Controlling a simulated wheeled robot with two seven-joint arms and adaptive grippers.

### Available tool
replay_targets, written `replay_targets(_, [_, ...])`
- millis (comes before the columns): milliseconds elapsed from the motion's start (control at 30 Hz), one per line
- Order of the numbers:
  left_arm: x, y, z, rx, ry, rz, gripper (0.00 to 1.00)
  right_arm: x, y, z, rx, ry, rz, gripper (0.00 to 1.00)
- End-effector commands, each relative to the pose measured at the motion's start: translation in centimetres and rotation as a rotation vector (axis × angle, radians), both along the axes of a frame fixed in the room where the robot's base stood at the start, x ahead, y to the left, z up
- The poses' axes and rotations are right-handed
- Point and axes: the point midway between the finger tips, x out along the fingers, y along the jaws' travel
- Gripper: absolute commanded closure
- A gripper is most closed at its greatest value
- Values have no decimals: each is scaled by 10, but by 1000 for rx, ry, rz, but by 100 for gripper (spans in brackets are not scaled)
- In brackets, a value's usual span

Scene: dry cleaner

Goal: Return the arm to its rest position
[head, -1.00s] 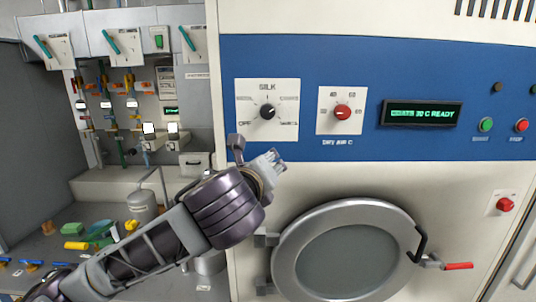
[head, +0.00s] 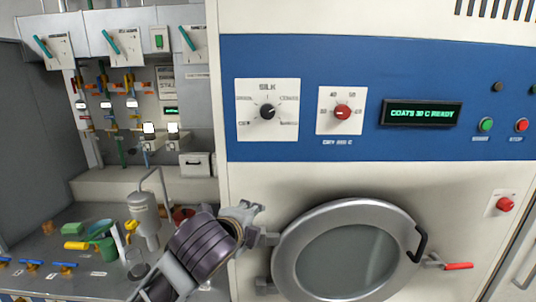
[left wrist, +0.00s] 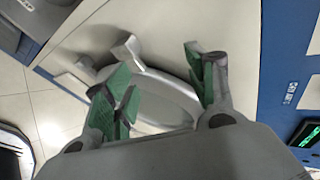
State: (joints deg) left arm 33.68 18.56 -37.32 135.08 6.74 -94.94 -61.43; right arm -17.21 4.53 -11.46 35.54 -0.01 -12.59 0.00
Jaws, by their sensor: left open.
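My left arm comes in from the bottom in the head view, with its dark purple wrist low in front of the machine's left edge. My left gripper (head: 248,214) is beside the upper left of the round door (head: 345,255), below the dial panel. In the left wrist view the gripper (left wrist: 157,68) is open, its green-padded fingers apart with nothing between them. The round door and its hinges show beyond the fingers. Whether the gripper touches the hinge cannot be told. My right gripper is in neither view.
A silk dial (head: 268,112), a red temperature dial (head: 342,113) and a lit display (head: 421,113) sit on the blue band. A door handle (head: 418,243) is at right. A grey canister (head: 144,213), green scoops and yellow items crowd the left counter close to my arm.

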Motion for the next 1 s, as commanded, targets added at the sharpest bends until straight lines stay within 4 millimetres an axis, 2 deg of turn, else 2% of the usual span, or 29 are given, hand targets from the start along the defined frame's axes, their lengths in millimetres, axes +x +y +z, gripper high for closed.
replay_targets(567, [-20, 34, -93, -343, 265, 254, 44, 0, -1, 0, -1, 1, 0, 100])
replay_targets(1000, [-48, 67, -164, -564, 448, 507, 44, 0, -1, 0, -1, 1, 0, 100])
